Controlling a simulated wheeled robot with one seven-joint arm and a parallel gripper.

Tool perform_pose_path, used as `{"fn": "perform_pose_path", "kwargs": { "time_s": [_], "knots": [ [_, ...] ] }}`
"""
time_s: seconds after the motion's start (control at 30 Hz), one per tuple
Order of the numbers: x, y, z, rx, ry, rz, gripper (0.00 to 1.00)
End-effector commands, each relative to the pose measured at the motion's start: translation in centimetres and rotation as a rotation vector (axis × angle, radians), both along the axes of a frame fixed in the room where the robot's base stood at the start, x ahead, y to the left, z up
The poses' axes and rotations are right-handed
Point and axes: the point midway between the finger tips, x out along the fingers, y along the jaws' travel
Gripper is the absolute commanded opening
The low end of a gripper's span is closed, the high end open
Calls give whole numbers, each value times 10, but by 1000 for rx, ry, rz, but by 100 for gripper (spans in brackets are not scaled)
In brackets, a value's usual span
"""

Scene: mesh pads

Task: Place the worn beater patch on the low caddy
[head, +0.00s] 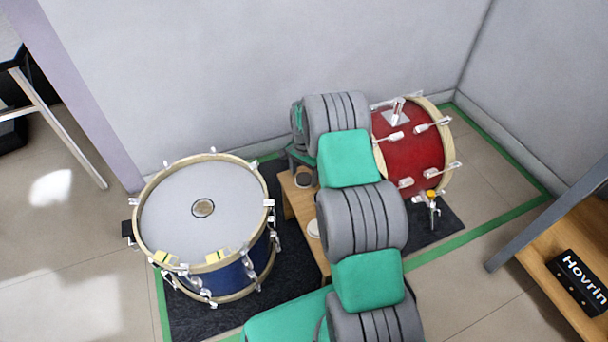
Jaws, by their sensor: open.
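A low wooden stand (295,203), which looks like the low caddy, is right of this drum, partly hidden behind my grey and teal arm. My gripper (299,158) shows only in part at the arm's far end, near the stand's back end and apart from the patch. It is open; its fingertips are mostly hidden and I see nothing held.
A dark round item (303,178) and a white round item (313,228) are on the stand. Yellow pieces (165,257) sit on the blue drum's near rim. A red drum (412,150) stands behind my arm. A wooden shelf (560,260) is at right.

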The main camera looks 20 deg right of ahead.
Motion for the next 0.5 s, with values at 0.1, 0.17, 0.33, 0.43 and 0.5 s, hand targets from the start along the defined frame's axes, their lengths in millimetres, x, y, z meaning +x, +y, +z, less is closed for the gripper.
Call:
{"fn": "perform_pose_path", "kwargs": {
  "time_s": [0.1, 0.17, 0.33, 0.43, 0.5],
  "knots": [
    [2, 0, 28, -1, -5, 0, 72],
    [2, 0, 44, -1, -5, 0, 72],
    [1, 0, 89, -1, -4, 0, 72],
    [1, 0, 107, -1, -3, 0, 72],
    [1, 0, 114, 0, -1, 0, 72]
  ]
}}
